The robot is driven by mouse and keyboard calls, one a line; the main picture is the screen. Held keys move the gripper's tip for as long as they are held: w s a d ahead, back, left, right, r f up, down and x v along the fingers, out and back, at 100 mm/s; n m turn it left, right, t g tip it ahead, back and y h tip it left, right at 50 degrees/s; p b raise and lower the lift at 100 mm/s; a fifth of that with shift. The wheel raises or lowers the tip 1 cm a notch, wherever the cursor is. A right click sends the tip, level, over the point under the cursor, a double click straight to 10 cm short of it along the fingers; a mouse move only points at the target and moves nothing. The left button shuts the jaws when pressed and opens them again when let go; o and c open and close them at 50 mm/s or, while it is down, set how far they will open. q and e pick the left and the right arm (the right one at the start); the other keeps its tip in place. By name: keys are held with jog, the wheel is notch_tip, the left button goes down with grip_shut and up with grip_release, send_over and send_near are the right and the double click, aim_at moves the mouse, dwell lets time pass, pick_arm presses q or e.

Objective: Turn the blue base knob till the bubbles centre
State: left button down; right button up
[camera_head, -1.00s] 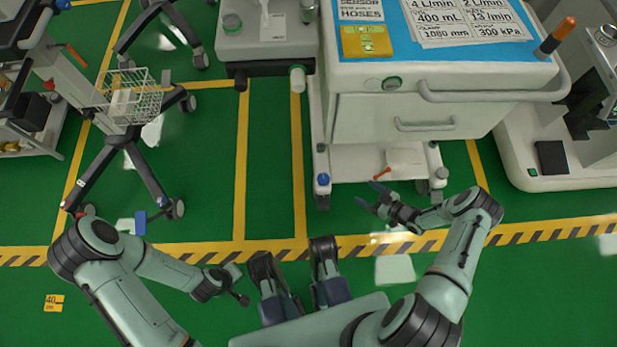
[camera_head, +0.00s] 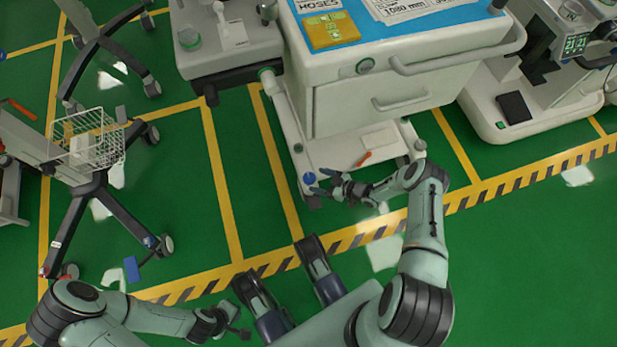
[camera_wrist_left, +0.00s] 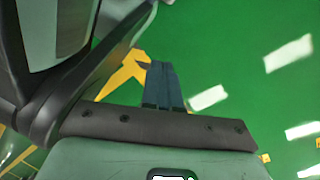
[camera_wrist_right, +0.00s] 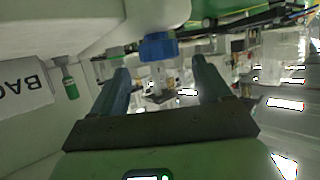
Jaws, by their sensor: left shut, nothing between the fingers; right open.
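The blue base knob (camera_head: 310,178) is at the front left corner of the white cart's base. My right gripper (camera_head: 322,183) is open right beside it, fingers pointing at it. In the right wrist view the knob (camera_wrist_right: 158,46) shows ahead between the two spread fingers (camera_wrist_right: 160,72); I cannot tell whether they touch it. The yellow level plate (camera_head: 331,31) with green vials lies on the cart's blue top; its bubbles are too small to read. My left gripper (camera_head: 238,331) is shut and empty, low over the floor; its closed fingers show in the left wrist view (camera_wrist_left: 163,85).
The white cart (camera_head: 350,100) has a drawer and handle above the base. A red-orange tool (camera_head: 364,158) lies on the base shelf. A wheeled stand with a wire basket (camera_head: 92,138) is at left, a grey machine (camera_head: 545,85) at right. Green floor in front is clear.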

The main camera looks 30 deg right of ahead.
aim_at(309, 177)
pick_arm(q)
jog(key=shift+s+a+f+g+b, duration=0.1)
jog(key=shift+s+f+g+b, duration=0.25)
jog(key=shift+s, duration=0.5)
jog(key=shift+s+a+f+g+b, duration=0.1)
jog(key=shift+s+f+g+b, duration=0.25)
jog(key=shift+s, duration=0.5)
pick_arm(e)
jog(key=shift+x, duration=2.8)
pick_arm(q)
jog(key=shift+f, duration=0.1)
jog(key=shift+w, duration=0.1)
pick_arm(e)
jog(key=shift+r, duration=0.1)
jog(key=c, duration=1)
